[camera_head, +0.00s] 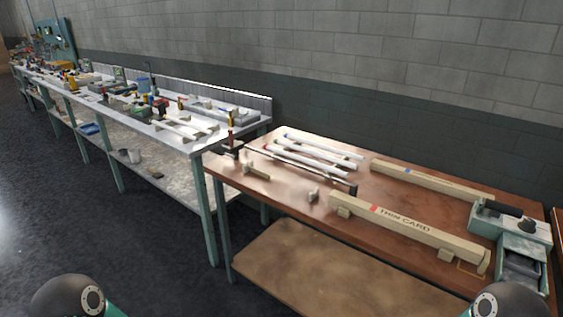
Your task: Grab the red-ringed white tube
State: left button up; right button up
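Several thin white tubes lie side by side at the back left of the brown table (390,220). One white tube (300,158) has a small red mark near its left end; I take it as the red-ringed tube, though the ring is too small to see clearly. Another white tube (322,147) lies just behind it. A dark rod lies in front of them. Neither gripper is in view; only rounded dark parts of my own arms show at the bottom left and bottom right corners, well apart from the tubes.
A long beige box marked "THIN CARD" (405,227) lies along the table's front, with a similar box (430,182) behind. A grey-green device (522,240) stands at the right end. A cluttered workbench (205,140) adjoins on the left; a block wall stands behind.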

aim_at(321, 167)
jog(key=u, duration=0.45)
jog(key=i, duration=0.9)
jog(key=u, duration=0.1)
